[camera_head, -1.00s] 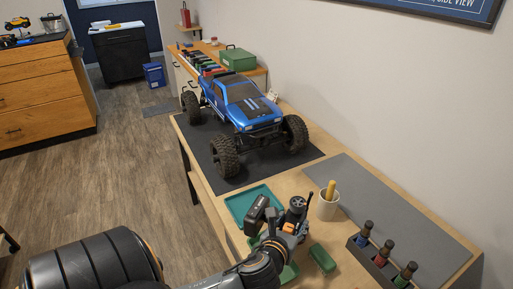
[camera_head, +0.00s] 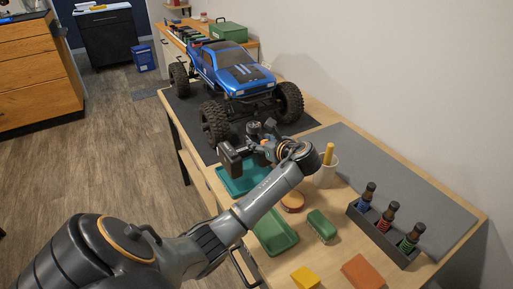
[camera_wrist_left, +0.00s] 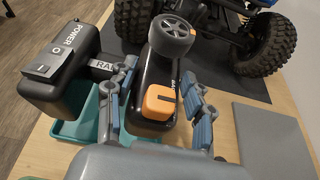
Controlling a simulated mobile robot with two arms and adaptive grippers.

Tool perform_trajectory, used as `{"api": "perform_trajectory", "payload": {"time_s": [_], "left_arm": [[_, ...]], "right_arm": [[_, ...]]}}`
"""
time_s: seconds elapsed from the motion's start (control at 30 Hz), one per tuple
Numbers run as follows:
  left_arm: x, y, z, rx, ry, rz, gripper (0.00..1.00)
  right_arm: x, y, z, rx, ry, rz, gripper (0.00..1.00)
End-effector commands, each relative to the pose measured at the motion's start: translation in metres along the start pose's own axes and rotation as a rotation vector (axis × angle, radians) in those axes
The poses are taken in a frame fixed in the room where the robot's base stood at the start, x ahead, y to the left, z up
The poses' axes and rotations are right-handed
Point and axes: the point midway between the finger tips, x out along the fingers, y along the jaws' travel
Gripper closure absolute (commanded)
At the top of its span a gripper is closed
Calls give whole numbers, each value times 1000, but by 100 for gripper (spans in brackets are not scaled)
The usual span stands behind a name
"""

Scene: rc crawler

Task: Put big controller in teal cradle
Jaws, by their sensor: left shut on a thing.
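The big controller (camera_head: 229,160) is black, with a box-shaped base marked POWER, a wheel and an orange part. My left gripper (camera_head: 265,149) is shut on it and holds it raised near the teal cradle (camera_head: 236,184). In the left wrist view, the controller (camera_wrist_left: 60,85) lies sideways, its wheel end between the two fingers (camera_wrist_left: 158,92) and its base out to the left. The teal cradle (camera_wrist_left: 92,132) shows beneath it there, apparently empty but partly hidden. My right gripper is not in view.
The blue truck (camera_head: 235,75) stands on a dark mat close behind the controller. A white cup (camera_head: 326,172) is right of my gripper. A green tray (camera_head: 273,236), a green block (camera_head: 321,226) and a bottle rack (camera_head: 382,232) are nearer. The grey mat (camera_head: 400,180) has bare room.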

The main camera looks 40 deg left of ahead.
Motion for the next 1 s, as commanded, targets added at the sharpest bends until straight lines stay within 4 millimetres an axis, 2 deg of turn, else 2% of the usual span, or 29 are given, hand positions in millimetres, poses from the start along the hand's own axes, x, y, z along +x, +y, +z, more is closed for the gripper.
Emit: {"api": "perform_trajectory", "payload": {"time_s": [0.5, 0.8, 0.83, 0.93, 1.0], "left_arm": [[22, 0, -54, 1, -3, -3, 100], [23, 0, -54, 0, -4, -4, 100], [23, 0, -56, 0, -2, -4, 44], [23, 0, -56, 0, -2, -4, 25], [23, 0, -56, 0, -2, -4, 25]], "right_arm": [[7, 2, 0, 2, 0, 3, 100], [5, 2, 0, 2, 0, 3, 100], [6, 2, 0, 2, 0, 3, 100], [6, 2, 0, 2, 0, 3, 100], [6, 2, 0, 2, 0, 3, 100]]}}
